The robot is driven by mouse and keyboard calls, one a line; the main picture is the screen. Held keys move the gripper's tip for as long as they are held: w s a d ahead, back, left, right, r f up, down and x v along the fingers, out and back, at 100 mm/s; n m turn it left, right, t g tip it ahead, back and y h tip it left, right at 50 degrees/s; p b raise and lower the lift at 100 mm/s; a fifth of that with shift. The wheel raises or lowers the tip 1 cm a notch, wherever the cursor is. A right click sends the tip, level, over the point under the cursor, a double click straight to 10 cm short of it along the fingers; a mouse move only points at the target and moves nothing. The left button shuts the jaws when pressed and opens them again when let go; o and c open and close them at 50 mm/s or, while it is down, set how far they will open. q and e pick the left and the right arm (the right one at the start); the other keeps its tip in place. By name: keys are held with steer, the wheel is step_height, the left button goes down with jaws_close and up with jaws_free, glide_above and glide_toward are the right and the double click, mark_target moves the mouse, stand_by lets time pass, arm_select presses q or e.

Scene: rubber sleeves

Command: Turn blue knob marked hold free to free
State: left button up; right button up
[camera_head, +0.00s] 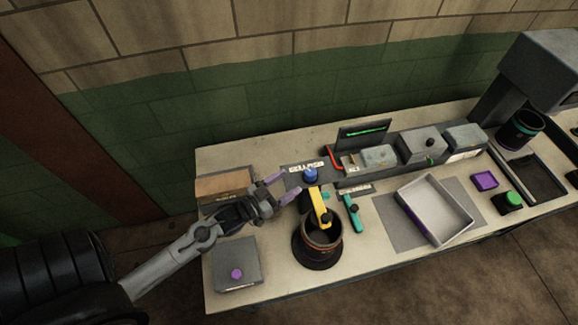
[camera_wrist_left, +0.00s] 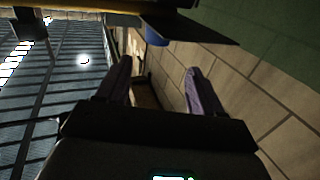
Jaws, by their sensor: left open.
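The blue knob (camera_head: 310,175) stands on a dark plate (camera_head: 293,178) with a white label (camera_head: 306,166) at the back of the bench. The label's writing is too small to read. My left gripper (camera_head: 285,188) is open and empty, with its two purple fingers pointing right toward the knob, a short gap to the left of it. In the left wrist view, the left gripper (camera_wrist_left: 160,75) shows both fingers apart, and the blue knob (camera_wrist_left: 156,37) lies ahead between and beyond the fingertips. The right gripper is not in view.
A dark round pot (camera_head: 318,252) with a yellow lever (camera_head: 320,208) stands just in front of the knob. A teal-handled tool (camera_head: 353,214) and a grey tray (camera_head: 435,210) lie to the right. A grey box with a purple button (camera_head: 236,274) sits at front left.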

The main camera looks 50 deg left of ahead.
mark_target(315, 170)
arm_select(q)
steer(key=w, duration=0.3)
steer(key=w+d, duration=0.1)
steer(key=w, duration=0.5)
steer(key=shift+w+d+f+p, duration=0.25)
steer(key=shift+w+f+p, duration=0.1)
steer(key=shift+w+d+f, duration=0.1)
steer(key=shift+w, duration=0.65)
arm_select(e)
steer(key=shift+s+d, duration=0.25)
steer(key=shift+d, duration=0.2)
arm_select(q)
steer(key=shift+h, duration=0.3)
steer(key=c, duration=1)
